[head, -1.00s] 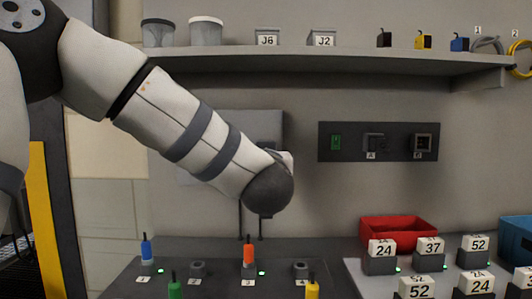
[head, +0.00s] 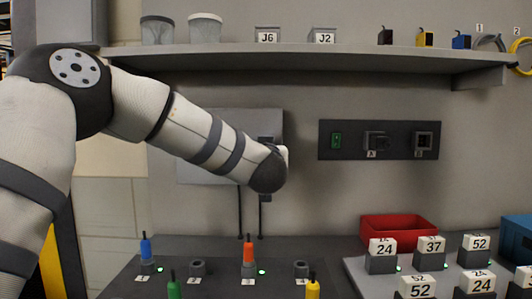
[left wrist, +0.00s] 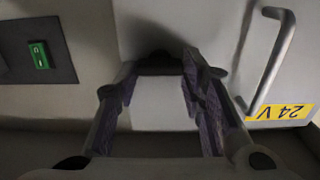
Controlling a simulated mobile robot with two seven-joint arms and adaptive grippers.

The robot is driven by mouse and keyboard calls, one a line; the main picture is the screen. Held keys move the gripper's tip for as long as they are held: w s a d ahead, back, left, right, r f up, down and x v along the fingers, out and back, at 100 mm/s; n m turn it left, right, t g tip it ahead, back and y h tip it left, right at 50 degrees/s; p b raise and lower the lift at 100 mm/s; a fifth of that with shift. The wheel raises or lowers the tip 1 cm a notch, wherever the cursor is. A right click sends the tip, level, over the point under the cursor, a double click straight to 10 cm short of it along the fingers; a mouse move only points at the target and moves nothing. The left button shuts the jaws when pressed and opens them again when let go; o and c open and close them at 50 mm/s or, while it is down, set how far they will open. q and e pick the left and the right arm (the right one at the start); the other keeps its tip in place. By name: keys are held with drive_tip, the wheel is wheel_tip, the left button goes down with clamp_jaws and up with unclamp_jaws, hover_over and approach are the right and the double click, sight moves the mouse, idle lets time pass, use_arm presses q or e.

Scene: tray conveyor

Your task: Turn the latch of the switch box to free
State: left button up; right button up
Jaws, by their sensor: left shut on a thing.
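The switch box (head: 225,120) is a pale grey box on the back wall in the head view, partly covered by my left arm. Its door (left wrist: 222,50), a bar handle (left wrist: 270,65) and a yellow 24 V label (left wrist: 280,112) show upside down in the left wrist view. My left gripper (left wrist: 160,72) is at the door's edge nearest the green switch, shut on a dark part that looks like the latch (left wrist: 158,60). The latch is shadowed and mostly hidden, so its angle cannot be told. My right gripper is in neither view.
A dark panel (head: 350,155) with a green switch (head: 336,140) is right of the box. A shelf (head: 360,60) runs above. Below, the bench holds coloured handles in sockets, a red bin (head: 398,222) and several numbered blocks.

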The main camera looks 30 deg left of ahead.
use_arm(q)
drive_tip(key=shift+s+a+f+n, duration=0.1)
drive_tip(key=shift+n, duration=4.3)
drive_tip(key=shift+a+f+n, duration=0.1)
drive_tip(key=shift+n, duration=4.6)
drive_tip(key=o, duration=1.2)
drive_tip(key=shift+c, duration=0.2)
